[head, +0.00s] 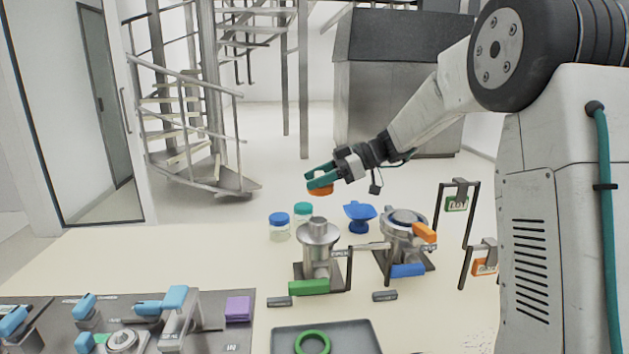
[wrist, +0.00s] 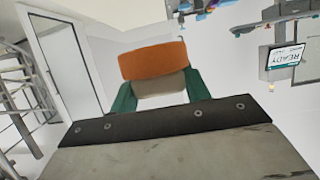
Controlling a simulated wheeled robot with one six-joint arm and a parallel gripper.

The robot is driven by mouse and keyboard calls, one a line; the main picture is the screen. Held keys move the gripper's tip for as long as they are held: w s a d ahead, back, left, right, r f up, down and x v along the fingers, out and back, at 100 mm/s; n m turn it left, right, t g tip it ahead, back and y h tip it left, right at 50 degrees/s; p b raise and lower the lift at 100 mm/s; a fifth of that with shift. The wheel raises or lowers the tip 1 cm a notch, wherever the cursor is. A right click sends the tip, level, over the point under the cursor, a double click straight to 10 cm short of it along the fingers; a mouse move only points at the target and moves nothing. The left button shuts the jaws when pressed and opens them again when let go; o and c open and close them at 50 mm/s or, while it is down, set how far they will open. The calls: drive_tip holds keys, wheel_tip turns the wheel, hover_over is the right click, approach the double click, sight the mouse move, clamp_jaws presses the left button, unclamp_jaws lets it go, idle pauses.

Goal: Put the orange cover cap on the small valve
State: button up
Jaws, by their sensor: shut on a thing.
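My gripper (head: 311,178) is shut on the orange cover cap (head: 321,189) and holds it in the air above the table. In the wrist view the cap (wrist: 152,61) sits between the two green fingers, its orange side up in the picture and a grey-beige face below. The small valve is likely the grey metal valve (head: 318,236) with a round top and a green handle, standing on a dark plate under the gripper. A second, wider metal valve (head: 404,222) with an orange part and a blue handle stands to its right. The cap is apart from both.
Jars with blue (head: 279,218) and teal (head: 303,208) lids and a blue scale-like object (head: 359,214) stand behind the valves. A grey tray (head: 357,333) with a green ring (head: 312,342) lies in front. Sign stands (head: 457,204) are at the right.

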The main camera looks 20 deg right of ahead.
sight(315, 220)
drive_tip(key=shift+a+f, duration=0.4)
drive_tip(key=shift+f, duration=3)
drive_tip(key=shift+d+f, duration=0.1)
drive_tip(key=shift+f, duration=0.9)
idle(1.1)
drive_tip(key=o, duration=1.7)
drive_tip(key=shift+r, duration=0.1)
drive_tip(key=shift+r, duration=3.1)
